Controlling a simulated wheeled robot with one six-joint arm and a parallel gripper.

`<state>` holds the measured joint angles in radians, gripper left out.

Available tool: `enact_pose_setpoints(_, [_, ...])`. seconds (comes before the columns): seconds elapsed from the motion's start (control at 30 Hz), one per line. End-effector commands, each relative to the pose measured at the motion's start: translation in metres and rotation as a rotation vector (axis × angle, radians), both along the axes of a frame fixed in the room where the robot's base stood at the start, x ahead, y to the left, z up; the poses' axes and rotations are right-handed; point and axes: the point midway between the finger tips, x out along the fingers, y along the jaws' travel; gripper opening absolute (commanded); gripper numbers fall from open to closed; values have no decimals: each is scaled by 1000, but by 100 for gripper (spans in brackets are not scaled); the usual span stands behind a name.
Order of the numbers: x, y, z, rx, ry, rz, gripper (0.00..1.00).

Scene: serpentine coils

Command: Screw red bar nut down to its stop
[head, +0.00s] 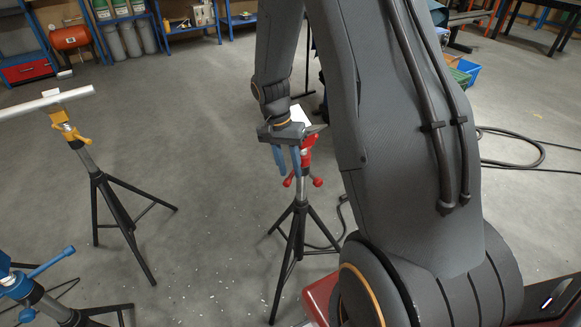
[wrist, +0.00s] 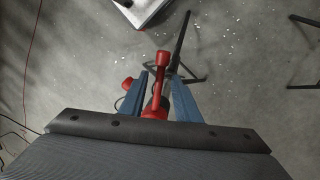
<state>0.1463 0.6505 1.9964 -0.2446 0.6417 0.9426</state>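The red bar nut (head: 318,182) sits on the post of a black tripod stand (head: 299,205), below the stand's red head (head: 309,142). In the head view its knobbed ends show on both sides of the post. My gripper (head: 289,172) points down at the left of the post, its blue fingertips close above the left knob. In the wrist view a red bar with a knob (wrist: 162,62) lies between the parted fingers (wrist: 159,78), and another red knob (wrist: 127,84) shows beside the left finger. I cannot tell whether either finger touches red. The wrist partly hides the stand's top.
A yellow-headed stand (head: 118,210) holding a pale bar (head: 45,102) stands at left. A blue-handled stand (head: 45,268) is at lower left. Hose (head: 530,150) lies on the floor at right. The floor between the stands is clear. Shelves line the back wall.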

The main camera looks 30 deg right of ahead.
Motion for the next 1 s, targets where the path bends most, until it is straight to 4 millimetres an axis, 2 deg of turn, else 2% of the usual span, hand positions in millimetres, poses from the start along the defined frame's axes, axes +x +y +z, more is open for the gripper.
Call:
enact_pose_setpoints(0.27, [1, -1, 3, 0, -2, -2, 30])
enact_pose_setpoints(0.37, [3, 1, 13, -1, -3, -2, 30])
enact_pose_setpoints(0.7, [11, 7, 64, 0, -4, -2, 30])
enact_pose_setpoints(1.0, [11, 8, 77, 0, 0, -2, 30])
